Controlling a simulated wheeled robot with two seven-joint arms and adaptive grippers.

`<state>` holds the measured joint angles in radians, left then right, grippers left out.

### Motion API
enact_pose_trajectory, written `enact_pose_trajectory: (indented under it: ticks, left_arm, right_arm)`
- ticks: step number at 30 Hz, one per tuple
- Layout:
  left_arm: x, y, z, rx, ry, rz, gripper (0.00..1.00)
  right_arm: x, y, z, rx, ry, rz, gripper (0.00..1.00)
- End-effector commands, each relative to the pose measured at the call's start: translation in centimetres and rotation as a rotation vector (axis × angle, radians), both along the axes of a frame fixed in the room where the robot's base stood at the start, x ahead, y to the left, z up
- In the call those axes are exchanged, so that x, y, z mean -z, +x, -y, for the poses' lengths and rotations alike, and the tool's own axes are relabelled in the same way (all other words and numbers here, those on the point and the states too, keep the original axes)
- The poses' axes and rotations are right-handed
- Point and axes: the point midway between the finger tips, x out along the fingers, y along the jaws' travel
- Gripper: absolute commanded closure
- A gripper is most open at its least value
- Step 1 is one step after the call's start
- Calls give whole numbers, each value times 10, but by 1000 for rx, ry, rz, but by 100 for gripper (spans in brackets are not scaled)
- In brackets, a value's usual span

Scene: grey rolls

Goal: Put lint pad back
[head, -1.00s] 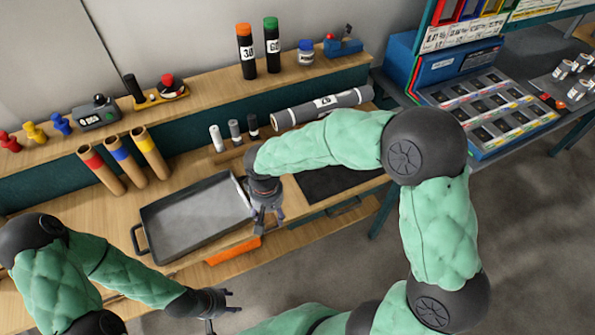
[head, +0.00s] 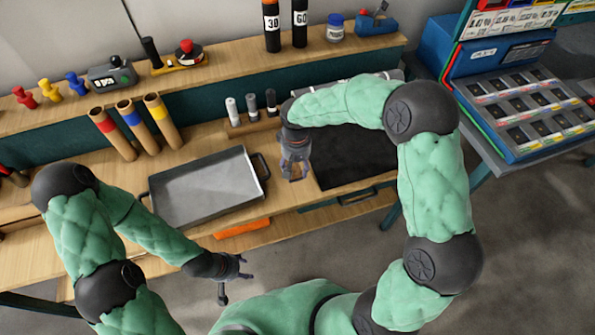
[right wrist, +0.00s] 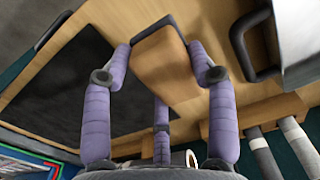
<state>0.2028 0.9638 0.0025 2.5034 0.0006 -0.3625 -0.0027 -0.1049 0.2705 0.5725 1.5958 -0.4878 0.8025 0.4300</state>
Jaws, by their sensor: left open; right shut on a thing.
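The lint pad, a tan wooden block (right wrist: 165,68) with a dark grey edge, is between the purple fingers of my right gripper (right wrist: 160,60) in the right wrist view. That gripper is shut on it. In the head view my right gripper (head: 294,170) points down at the bench, between the grey tray and the black mat (head: 352,165). The pad is mostly hidden by the fingers there, and I cannot tell whether it touches the bench. My left gripper (head: 240,267) is open and empty, in front of the bench, below the tray.
The grey tray (head: 205,190) with black handles stands just left of my right gripper. Several marker-like cylinders (head: 251,108) stand behind it. Three cardboard tubes (head: 130,125) lean at the left. A raised shelf (head: 210,70) runs along the back.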

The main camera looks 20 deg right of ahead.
Motion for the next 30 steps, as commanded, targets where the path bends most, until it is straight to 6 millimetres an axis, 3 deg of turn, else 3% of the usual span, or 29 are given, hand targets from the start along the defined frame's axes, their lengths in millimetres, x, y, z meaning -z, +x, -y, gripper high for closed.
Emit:
enact_pose_trajectory:
  ticks: [11, 18, 30]
  left_arm:
    - [8, 0, 0, 0, 0, 0, 49]
    - [21, 0, 0, 0, 0, 0, 49]
    - [23, 0, 0, 0, 0, 0, 49]
  right_arm:
    - [25, 18, 10, 1, 0, 1, 73]
    - [56, 19, 10, 1, 0, 1, 73]
    - [59, 19, 10, 0, 0, 1, 73]
